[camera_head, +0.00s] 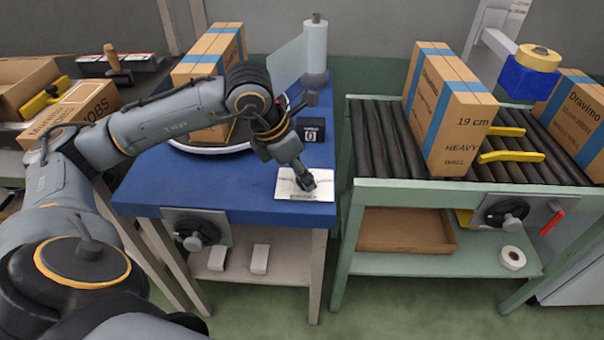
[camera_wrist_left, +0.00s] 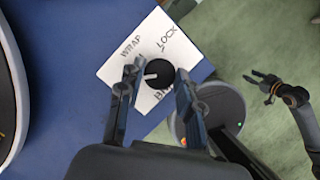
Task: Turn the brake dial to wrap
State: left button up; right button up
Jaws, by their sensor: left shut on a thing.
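The brake dial's white plate (camera_head: 287,192) lies on the blue table near its front right corner. It also shows in the left wrist view (camera_wrist_left: 112,73), with "WRAP" at the upper left, "LOCK" at the upper right and a partly hidden label below. The round black knob (camera_wrist_left: 160,72) has a white pointer line toward the picture's left, below the word "WRAP". My left gripper (camera_head: 305,183) reaches down over the plate and hides the knob in the head view. In the left wrist view its fingers (camera_wrist_left: 157,84) flank the knob, shut on it. My right gripper (camera_wrist_left: 262,88) is open and empty above the floor.
The blue table (camera_head: 160,185) holds a tall box (camera_head: 205,65), a wrap roll (camera_head: 314,45) and a small black counter (camera_head: 311,130). The green roller conveyor (camera_head: 375,140) carries a large "HEAVY" box (camera_head: 455,120) at right. A gap separates table and conveyor.

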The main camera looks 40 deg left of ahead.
pick_arm(q)
jog(key=m+h+b, duration=0.1)
jog(key=m, duration=0.1)
jog(key=shift+w+a+m+g, duration=0.1)
jog(key=shift+m+g, duration=0.2)
jog(key=m, duration=0.2)
jog(key=shift+w+m+g+h, duration=0.1)
jog(key=shift+m+g+h, duration=0.2)
jog(key=shift+g, duration=0.1)
jog(key=shift+a+m+g, duration=0.1)
jog(key=shift+m+g, duration=0.3)
jog(key=shift+m, duration=0.8)
jog(key=shift+w+m+g+h, duration=0.1)
jog(key=shift+m+g+h, duration=0.35)
jog(key=shift+m, duration=0.65)
pick_arm(e)
jog(key=shift+w+r, duration=0.3)
jog(key=shift+r, duration=0.65)
jog(key=shift+w+r, duration=0.3)
jog(key=shift+r, duration=0.6)
jog(key=shift+a, duration=0.1)
pick_arm(q)
jog(key=o, duration=1.1)
pick_arm(e)
jog(key=shift+w, duration=0.15)
pick_arm(q)
jog(key=v, duration=1.2)
jog(key=shift+w, duration=0.1)
